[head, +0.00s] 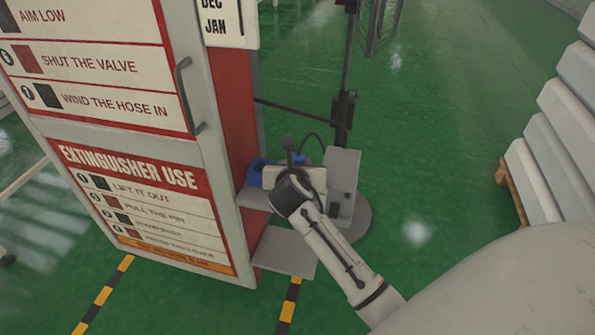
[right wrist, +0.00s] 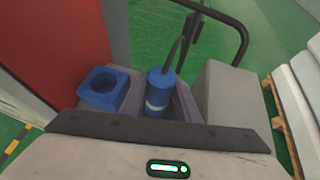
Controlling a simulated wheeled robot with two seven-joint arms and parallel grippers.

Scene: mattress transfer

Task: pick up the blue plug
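The blue plug (right wrist: 158,92) stands upright in the right wrist view, with a pale band round it and a dark cable leaving its top. My right gripper (right wrist: 160,104) has one grey finger on each side of it. Whether the fingers press on it cannot be told. A blue socket block (right wrist: 104,88) with a round hole sits to the left of the plug. In the head view my right gripper (head: 286,172) is over the shelf beside the cabinet, and it largely hides the plug. My left gripper is not in view.
The red-sided extinguisher cabinet (head: 228,110) stands close on the left. A grey box (right wrist: 232,98) stands just right of the plug. A dark pole (head: 345,85) rises behind. Stacked pale slabs (head: 565,130) on a pallet are at right, with open green floor between.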

